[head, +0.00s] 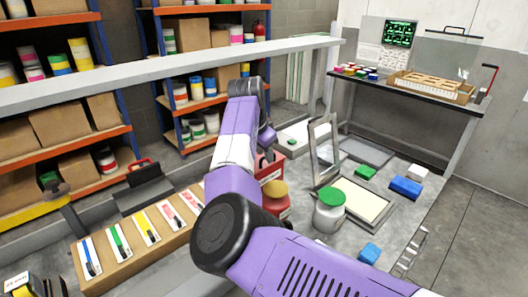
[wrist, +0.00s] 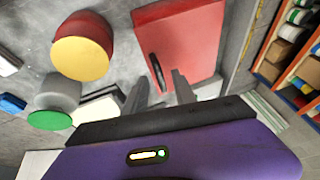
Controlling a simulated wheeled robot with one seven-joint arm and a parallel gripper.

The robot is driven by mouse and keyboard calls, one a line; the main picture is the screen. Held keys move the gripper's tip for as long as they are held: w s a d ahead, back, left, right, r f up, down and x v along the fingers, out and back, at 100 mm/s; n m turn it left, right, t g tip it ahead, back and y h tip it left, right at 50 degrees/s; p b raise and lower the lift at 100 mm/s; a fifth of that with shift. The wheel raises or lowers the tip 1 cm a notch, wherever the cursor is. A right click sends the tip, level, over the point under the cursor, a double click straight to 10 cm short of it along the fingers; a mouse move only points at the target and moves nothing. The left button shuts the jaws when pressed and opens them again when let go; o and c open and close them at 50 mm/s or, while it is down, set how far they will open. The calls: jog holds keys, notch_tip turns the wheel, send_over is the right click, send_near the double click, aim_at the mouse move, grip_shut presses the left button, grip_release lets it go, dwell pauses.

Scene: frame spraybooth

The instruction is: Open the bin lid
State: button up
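The red bin (wrist: 195,45) shows in the wrist view as a flat red lid with a dark curved handle (wrist: 156,73) near its left edge. My gripper (wrist: 160,92) has its two grey fingers apart with nothing held between them. The fingertips point at the handle, which appears in the gap between them; I cannot tell whether they touch it. The lid looks closed. In the head view only part of the red bin (head: 270,166) shows beside my purple arm, which hides the rest and most of the gripper.
A red can with a yellow lid (head: 276,198) and a grey pot with a green lid (head: 330,211) stand close to the bin. An upright grey frame (head: 325,150) stands behind them. Shelves stand at the back left.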

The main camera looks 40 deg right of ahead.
jog(key=shift+c, duration=0.3)
grip_shut()
dwell(1.2)
